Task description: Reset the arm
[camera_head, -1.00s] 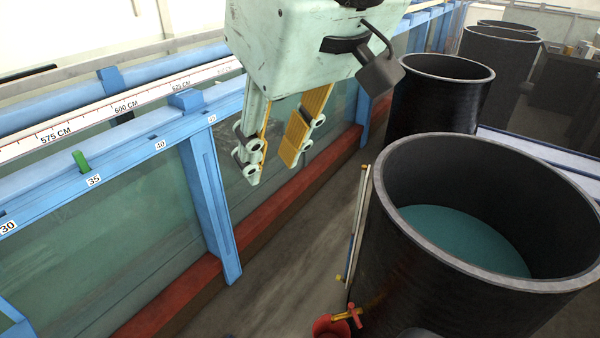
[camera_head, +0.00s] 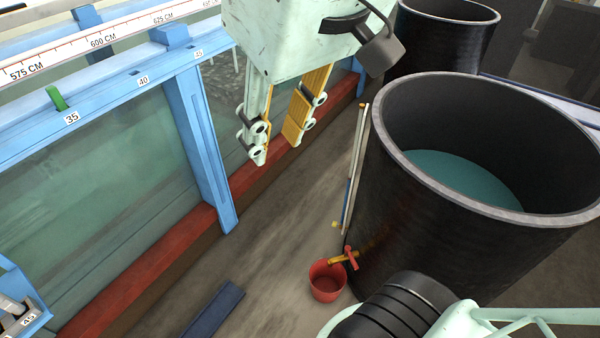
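My gripper (camera_head: 277,147) hangs from the top middle of the head camera view, pointing down. Its pale green body (camera_head: 285,40) carries two fingers with yellow inner pads. The fingers are apart with a clear gap between them, and nothing is held. The gripper is between the glass flume (camera_head: 110,170) on the left and the big black tank on the right, above the floor. It appears not to touch either. The upper part of my arm is out of frame.
The large black tank (camera_head: 410,240) holds teal water; a second tank (camera_head: 440,40) stands behind. A red bucket (camera_head: 327,284) sits under the tank's tap (camera_head: 345,258). Thin poles (camera_head: 355,170) lean there. A blue bar (camera_head: 213,308) lies on the floor. The flume has blue posts (camera_head: 205,150).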

